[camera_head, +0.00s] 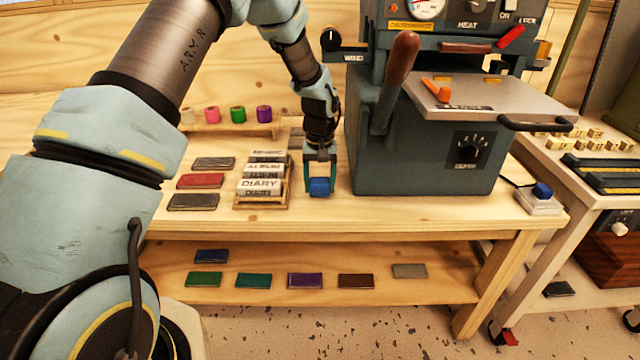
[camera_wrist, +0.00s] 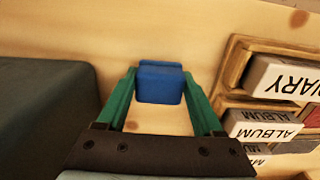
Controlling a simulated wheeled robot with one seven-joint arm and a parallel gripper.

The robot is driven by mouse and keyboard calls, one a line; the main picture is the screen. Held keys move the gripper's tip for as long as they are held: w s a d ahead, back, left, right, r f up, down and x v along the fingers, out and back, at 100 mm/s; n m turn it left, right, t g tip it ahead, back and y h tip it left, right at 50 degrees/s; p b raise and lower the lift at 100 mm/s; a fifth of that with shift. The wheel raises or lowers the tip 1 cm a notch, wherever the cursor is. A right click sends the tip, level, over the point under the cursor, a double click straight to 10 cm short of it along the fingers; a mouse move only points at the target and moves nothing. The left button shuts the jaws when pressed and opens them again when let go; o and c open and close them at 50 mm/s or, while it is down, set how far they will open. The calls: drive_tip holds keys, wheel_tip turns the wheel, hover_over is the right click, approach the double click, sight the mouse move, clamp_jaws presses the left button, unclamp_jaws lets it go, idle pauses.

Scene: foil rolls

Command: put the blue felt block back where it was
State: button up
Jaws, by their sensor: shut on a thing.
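The blue felt block (camera_head: 320,187) is a small blue block at the tips of my gripper (camera_head: 320,180). In the wrist view, the block (camera_wrist: 160,82) sits between the two green fingers of my gripper (camera_wrist: 161,88), which are shut on it. My gripper points down over the wooden bench top (camera_head: 350,211), between the rack of labelled blocks and the machine. The block is at or just above the bench; I cannot tell whether it touches.
A wooden rack (camera_head: 262,206) with blocks marked DIARY and ALBUM stands left of my gripper. A big dark machine (camera_head: 425,165) stands close on the right. Coloured foil rolls (camera_head: 238,114) stand at the back left. The bench in front of the block is clear.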

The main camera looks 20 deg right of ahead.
drive_tip(key=shift+f, duration=0.35)
drive_tip(key=shift+f, duration=0.2)
drive_tip(key=o, duration=1.4)
drive_tip(key=shift+o, duration=0.2)
